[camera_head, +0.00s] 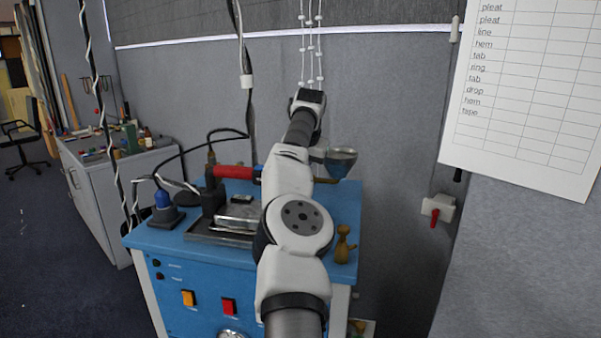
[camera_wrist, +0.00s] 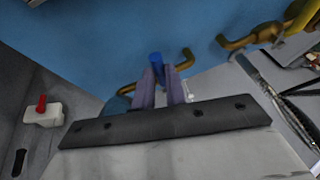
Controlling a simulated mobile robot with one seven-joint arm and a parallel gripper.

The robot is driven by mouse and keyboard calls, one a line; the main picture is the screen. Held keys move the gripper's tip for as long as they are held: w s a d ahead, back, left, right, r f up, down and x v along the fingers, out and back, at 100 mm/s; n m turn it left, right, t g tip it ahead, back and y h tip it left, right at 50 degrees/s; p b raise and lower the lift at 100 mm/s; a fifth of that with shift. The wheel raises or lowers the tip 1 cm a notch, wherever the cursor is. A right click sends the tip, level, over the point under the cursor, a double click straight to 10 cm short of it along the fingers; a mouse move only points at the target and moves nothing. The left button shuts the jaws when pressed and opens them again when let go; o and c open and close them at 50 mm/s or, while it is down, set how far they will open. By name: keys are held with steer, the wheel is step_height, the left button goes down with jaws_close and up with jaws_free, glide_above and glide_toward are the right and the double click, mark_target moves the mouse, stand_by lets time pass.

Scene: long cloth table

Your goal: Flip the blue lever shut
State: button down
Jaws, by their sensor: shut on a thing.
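The blue lever (camera_wrist: 156,62) shows in the wrist view as a small blue upright handle at a brass-coloured pipe, in front of a blue panel. My gripper (camera_wrist: 161,80) has its two purple-grey fingers around it, shut on the blue lever, whose top shows at the fingertips. The lower part of the lever is hidden between the fingers. A bent brass pipe end (camera_wrist: 184,61) sticks out just right of the fingers. In the head view my arm reaches over the blue bench (camera_head: 345,205); the gripper and the blue lever are hidden there.
A white box with a red lever (camera_wrist: 42,112) is at the left in the wrist view; on the wall in the head view (camera_head: 438,208). Another brass pipe (camera_wrist: 250,38) is at the upper right. A metal tray (camera_head: 218,234) and small brown figure (camera_head: 344,245) stand on the bench.

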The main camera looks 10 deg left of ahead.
steer(key=shift+d+r+n+b, duration=0.1)
steer(key=shift+d+n+b, duration=0.2)
steer(key=shift+n, duration=0.1)
stand_by(0.5)
steer(key=c, duration=1.4)
jaws_free()
steer(key=shift+c, duration=0.2)
steer(key=v, duration=1.3)
steer(key=shift+s+d+r, duration=0.15)
steer(key=shift+d+r, duration=0.1)
steer(key=shift+r, duration=0.05)
